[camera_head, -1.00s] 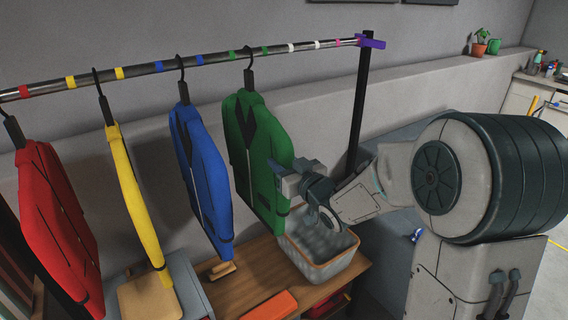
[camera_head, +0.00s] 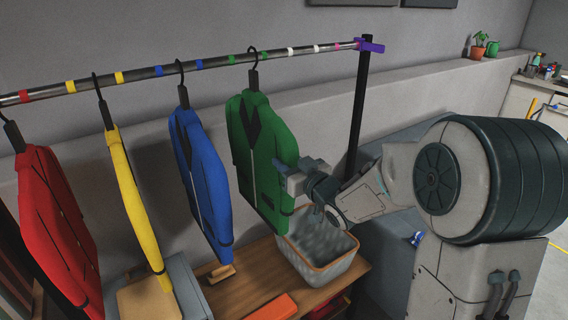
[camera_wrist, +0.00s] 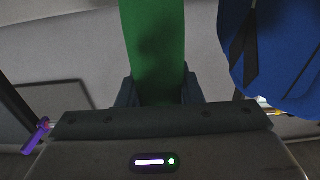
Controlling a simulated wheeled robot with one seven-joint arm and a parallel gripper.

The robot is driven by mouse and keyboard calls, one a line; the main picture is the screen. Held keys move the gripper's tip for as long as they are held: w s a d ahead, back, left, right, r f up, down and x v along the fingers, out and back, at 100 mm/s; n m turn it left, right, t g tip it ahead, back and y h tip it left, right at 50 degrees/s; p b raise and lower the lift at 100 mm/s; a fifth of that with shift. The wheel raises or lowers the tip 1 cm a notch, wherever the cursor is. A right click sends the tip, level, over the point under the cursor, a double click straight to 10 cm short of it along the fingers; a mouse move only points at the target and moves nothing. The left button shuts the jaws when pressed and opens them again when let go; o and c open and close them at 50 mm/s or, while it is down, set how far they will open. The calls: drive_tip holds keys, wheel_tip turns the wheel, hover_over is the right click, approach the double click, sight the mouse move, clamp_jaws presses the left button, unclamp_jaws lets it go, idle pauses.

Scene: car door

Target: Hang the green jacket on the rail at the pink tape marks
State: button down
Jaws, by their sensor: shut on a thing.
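The green jacket (camera_head: 262,160) hangs by a dark hook at the rail (camera_head: 302,49), between the two green tape marks. Whether the hook bears on the rail or is just clear of it, I cannot tell. A pink tape mark (camera_head: 338,46) is farther right, past the white marks and near the purple end piece. My gripper (camera_head: 291,180) is shut on the jacket's right-hand sleeve edge. In the wrist view green cloth (camera_wrist: 158,45) lies between the fingers (camera_wrist: 160,92).
The blue jacket (camera_head: 200,170) hangs just left of the green one, with the yellow (camera_head: 138,200) and red (camera_head: 55,215) jackets farther left. A dark post (camera_head: 357,110) stands at the rail's right end. A basket (camera_head: 318,265) sits on the wooden bench below.

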drive_tip(key=w+d+p, duration=0.4)
drive_tip(key=w+d, duration=0.5)
drive_tip(key=d, duration=0.4)
drive_tip(key=w+d+p, duration=0.4)
drive_tip(key=w+d, duration=0.5)
drive_tip(key=d, duration=0.5)
drive_tip(key=shift+p, duration=0.3)
idle(2.7)
drive_tip(key=shift+f, duration=0.15)
idle(0.3)
drive_tip(key=c, duration=0.9)
unclamp_jaws()
